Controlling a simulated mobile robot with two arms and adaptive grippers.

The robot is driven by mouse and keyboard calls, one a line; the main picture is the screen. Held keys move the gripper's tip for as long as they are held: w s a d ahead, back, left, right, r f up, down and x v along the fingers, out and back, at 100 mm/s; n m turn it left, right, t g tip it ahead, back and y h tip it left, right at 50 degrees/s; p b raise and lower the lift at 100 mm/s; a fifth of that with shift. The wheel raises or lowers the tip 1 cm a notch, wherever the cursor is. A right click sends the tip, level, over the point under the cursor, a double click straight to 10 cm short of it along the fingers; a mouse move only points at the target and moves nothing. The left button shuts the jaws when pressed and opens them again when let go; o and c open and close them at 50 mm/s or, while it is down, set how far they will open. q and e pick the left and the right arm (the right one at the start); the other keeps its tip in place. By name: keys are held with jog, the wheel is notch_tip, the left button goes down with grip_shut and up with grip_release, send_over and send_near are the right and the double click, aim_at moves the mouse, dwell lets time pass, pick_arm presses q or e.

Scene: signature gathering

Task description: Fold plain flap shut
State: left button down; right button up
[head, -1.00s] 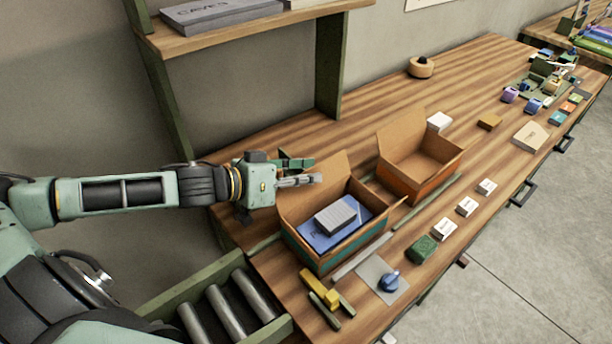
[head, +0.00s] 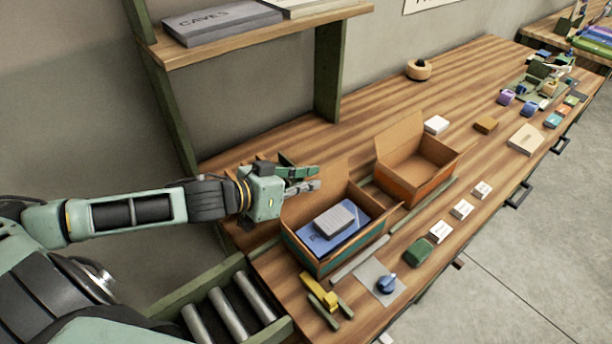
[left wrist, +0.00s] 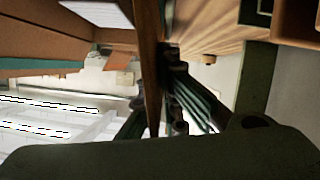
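The nearer open cardboard box (head: 338,259), with teal outer sides, holds a blue item (head: 322,237) and a grey block (head: 335,219). Its back flap (head: 295,210) stands raised. My left gripper (head: 306,179) is at that flap's upper edge, its two fingers apart. In the left wrist view a thin brown panel (left wrist: 150,60) runs down between the fingers (left wrist: 165,112), with a gap on the right side. Whether a finger touches it I cannot tell. Part of the flap is hidden behind the gripper. My right gripper is not in view.
A second open box (head: 420,187) with an orange front stands to the right. A yellow item (head: 322,292), a grey mat (head: 366,277) with a blue knob, a green block (head: 419,251) and white cards lie along the front. A shelf (head: 260,32) hangs above.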

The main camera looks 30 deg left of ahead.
pick_arm(q)
jog(key=shift+s+d+r+m+y+p, duration=0.2)
jog(key=shift+d+m+y+p, duration=0.2)
jog(key=shift+d+m+p, duration=0.25)
jog(key=shift+s+d+f+m+t+y+p, duration=0.15)
jog(key=shift+d+m+t+y+p, duration=0.25)
jog(key=shift+m, duration=0.45)
jog(key=shift+a, duration=0.1)
